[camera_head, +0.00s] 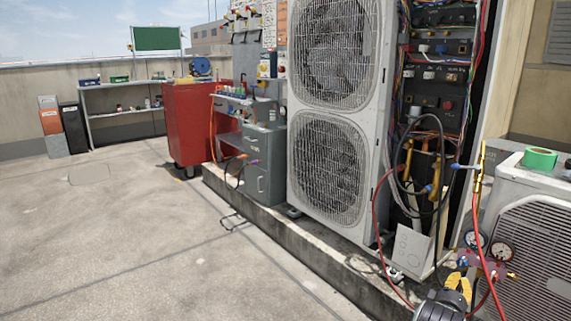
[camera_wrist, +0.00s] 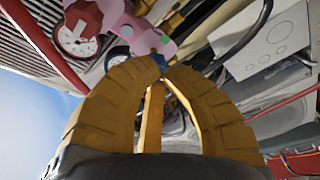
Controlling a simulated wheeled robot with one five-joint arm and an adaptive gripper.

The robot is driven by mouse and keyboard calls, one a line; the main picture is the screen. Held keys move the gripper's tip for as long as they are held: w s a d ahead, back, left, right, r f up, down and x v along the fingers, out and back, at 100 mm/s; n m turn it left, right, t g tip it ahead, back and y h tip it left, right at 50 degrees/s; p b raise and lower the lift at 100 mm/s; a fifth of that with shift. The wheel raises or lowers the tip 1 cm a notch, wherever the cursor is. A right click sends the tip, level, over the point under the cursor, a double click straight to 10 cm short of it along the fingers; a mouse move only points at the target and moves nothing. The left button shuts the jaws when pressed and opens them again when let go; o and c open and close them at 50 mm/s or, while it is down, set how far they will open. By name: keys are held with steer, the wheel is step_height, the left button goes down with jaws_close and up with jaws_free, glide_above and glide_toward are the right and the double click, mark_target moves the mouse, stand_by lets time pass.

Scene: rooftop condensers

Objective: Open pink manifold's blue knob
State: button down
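The pink manifold (camera_wrist: 125,22) shows at the top of the wrist view, with a gauge (camera_wrist: 78,38) in a red rim on its left. In the head view my gripper (camera_head: 460,274) is just left of the manifold.
A tall condenser (camera_head: 335,120) and hanging hoses (camera_head: 376,215) are behind. A white box (camera_head: 411,250) sits near my gripper. The floor at left is clear.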

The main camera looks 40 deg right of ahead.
mark_target(464, 261)
steer(key=shift+w+d+f, duration=0.1)
steer(key=shift+d, duration=1.95)
steer(key=shift+w+d+r, duration=0.1)
steer(key=shift+w+r, duration=0.15)
steer(key=shift+r, duration=0.35)
steer(key=shift+f, duration=0.15)
steer(key=shift+s+f, duration=0.2)
steer(key=shift+f, duration=0.05)
steer(key=c, duration=1.9)
jaws_free()
jaws_close()
